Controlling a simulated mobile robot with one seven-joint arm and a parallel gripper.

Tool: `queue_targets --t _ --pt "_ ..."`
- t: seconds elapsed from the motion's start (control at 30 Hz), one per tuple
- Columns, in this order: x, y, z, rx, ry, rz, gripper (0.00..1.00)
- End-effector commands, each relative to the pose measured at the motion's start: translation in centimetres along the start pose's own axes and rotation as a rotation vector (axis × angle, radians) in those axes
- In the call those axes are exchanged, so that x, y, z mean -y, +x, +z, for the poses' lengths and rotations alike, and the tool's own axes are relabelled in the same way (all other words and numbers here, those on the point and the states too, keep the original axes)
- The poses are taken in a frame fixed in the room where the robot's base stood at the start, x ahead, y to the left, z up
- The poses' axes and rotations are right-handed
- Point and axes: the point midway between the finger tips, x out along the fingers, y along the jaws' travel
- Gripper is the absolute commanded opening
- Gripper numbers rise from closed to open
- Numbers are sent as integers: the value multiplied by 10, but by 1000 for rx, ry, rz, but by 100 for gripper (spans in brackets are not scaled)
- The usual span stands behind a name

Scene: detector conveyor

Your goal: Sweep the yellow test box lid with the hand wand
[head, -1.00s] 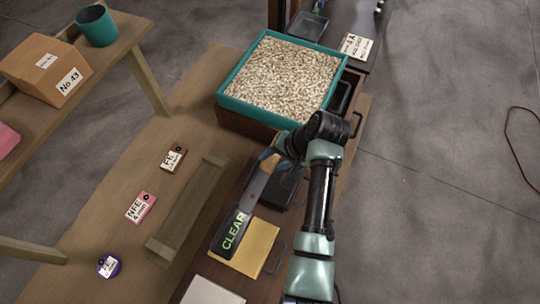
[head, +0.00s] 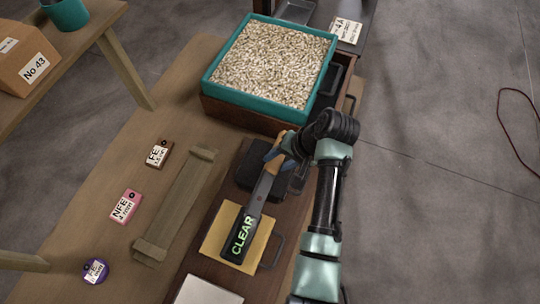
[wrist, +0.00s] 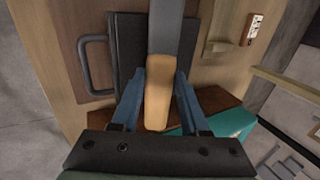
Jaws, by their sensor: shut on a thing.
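The hand wand has a tan handle (wrist: 157,92), a grey shaft (head: 262,190) and a black paddle (head: 240,250) reading "CLEAR" in green. My gripper (head: 279,152) is shut on the handle; in the wrist view its blue fingers (wrist: 158,84) lie on both sides of it. The yellow test box lid (head: 213,247) lies flat on the brown surface. The paddle lies across the lid's middle in the head view and hides part of it. I cannot tell whether paddle and lid touch.
A black box (head: 252,178) sits behind the yellow lid, partly under the wand, and a white one (head: 208,292) in front. A teal-rimmed tray of pale pellets (head: 268,65) stands at the back. A wooden bar (head: 178,205) and several labelled test pieces (head: 125,206) lie left.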

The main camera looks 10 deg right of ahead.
Motion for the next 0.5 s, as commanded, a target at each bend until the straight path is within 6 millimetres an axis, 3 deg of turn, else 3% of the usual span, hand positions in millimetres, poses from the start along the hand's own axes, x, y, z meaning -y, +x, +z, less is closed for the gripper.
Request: queue_targets --t 0.43,0.5 --pt "-31 -20 0 0 1 -2 0" --pt "-26 -16 0 2 -4 -2 0"
